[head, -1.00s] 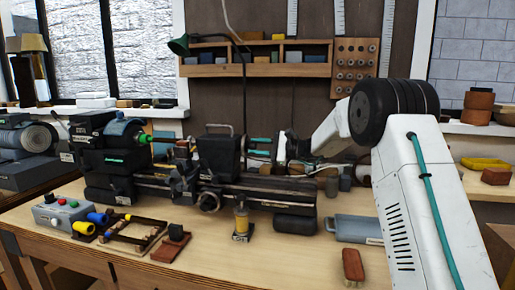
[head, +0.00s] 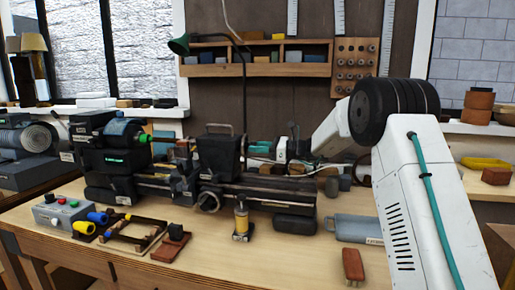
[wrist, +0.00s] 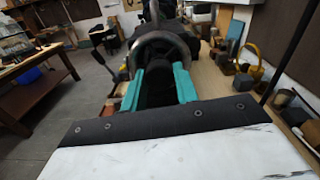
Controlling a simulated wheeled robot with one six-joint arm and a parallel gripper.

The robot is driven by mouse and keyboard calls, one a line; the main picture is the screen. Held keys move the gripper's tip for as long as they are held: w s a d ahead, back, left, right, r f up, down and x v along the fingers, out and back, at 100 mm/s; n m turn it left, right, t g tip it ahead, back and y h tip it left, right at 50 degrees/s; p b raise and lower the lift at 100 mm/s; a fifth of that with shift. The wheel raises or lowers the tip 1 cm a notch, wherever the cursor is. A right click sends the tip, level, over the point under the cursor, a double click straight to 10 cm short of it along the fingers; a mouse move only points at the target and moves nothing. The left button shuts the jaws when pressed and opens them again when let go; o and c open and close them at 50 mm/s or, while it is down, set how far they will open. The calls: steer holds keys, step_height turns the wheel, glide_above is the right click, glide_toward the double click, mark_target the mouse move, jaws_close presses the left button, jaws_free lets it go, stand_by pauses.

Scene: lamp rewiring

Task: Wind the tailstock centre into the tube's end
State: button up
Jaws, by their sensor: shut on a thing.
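The lathe stands on the bench in the head view, with its dark headstock (head: 103,160) at the left. My gripper (head: 258,150) is at the right of that block, small and partly hidden. In the wrist view my gripper (wrist: 158,88) has its teal fingers either side of a dark part at the grey handwheel ring (wrist: 157,48), shut on it.
A control box (head: 62,212) and a wooden tray (head: 132,236) lie at the front left. The bench's front middle is clear.

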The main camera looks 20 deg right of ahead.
steer(key=shift+d+m, duration=0.1)
steer(key=shift+m, duration=0.2)
steer(key=o, duration=1)
steer(key=v, duration=0.7)
steer(key=shift+s+d, duration=0.15)
steer(key=shift+d, duration=0.15)
